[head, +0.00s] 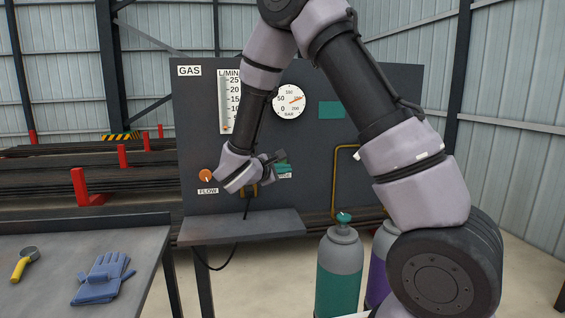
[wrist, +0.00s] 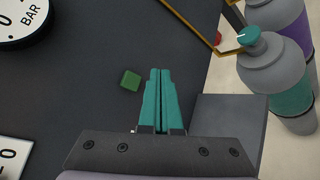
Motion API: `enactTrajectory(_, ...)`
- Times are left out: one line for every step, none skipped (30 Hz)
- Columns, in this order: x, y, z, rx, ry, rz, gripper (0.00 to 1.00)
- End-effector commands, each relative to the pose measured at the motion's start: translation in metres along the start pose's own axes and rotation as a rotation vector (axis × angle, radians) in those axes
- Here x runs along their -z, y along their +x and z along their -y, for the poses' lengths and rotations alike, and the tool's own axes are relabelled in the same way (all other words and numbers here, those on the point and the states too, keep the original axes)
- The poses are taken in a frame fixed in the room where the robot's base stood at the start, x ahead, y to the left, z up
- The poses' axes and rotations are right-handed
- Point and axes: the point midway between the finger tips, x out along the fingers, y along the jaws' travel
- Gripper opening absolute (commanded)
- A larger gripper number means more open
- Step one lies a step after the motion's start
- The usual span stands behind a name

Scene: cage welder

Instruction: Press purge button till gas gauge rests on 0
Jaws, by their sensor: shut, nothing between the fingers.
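The grey gas panel (head: 390,130) carries a round white BAR gauge (head: 289,102) with an orange needle pointing right and slightly up; its exact reading is too small to tell. Part of the gauge (wrist: 22,18) also shows at the upper left of the wrist view. A small green square button (wrist: 130,80) sits on the panel, just left of my fingertips. My gripper (wrist: 160,72) has teal fingers, shut and empty, and they look apart from the button. In the head view my gripper (head: 284,169) is at the panel below the gauge, over a partly hidden label.
An orange flow knob (head: 206,176) and a flow tube (head: 224,115) are left of my wrist. A grey shelf (head: 265,224) juts out below. Teal (head: 340,275) and purple (head: 378,268) cylinders stand right. Blue gloves (head: 103,278) lie on the left table.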

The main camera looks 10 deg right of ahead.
Motion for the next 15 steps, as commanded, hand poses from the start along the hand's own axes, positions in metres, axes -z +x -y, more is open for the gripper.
enactTrajectory(0.004,0.006,-0.004,0.001,0.001,0.002,0.0)
enactTrajectory(0.006,0.009,-0.006,0.001,0.001,0.001,0.0)
enactTrajectory(0.009,0.013,-0.009,0.002,0.0,0.001,0.0)
enactTrajectory(0.011,0.016,-0.011,0.002,0.0,0.001,0.0)
enactTrajectory(0.013,0.019,-0.013,0.001,0.001,0.001,0.0)
enactTrajectory(0.016,0.022,-0.015,0.001,0.001,0.001,0.0)
enactTrajectory(0.018,0.025,-0.017,0.001,0.001,0.001,0.0)
enactTrajectory(0.02,0.027,-0.019,0.001,0.001,0.001,0.0)
enactTrajectory(0.022,0.03,-0.021,0.002,0.0,0.001,0.0)
enactTrajectory(0.023,0.032,-0.022,0.002,-0.001,0.0,0.0)
enactTrajectory(0.024,0.033,-0.024,0.001,-0.001,0.0,0.0)
enactTrajectory(0.026,0.035,-0.025,0.001,-0.001,0.0,0.0)
enactTrajectory(0.026,0.036,-0.026,0.001,-0.001,0.0,0.0)
enactTrajectory(0.027,0.037,-0.026,0.001,-0.001,0.0,0.0)
enactTrajectory(0.028,0.038,-0.027,0.001,-0.001,0.001,0.0)
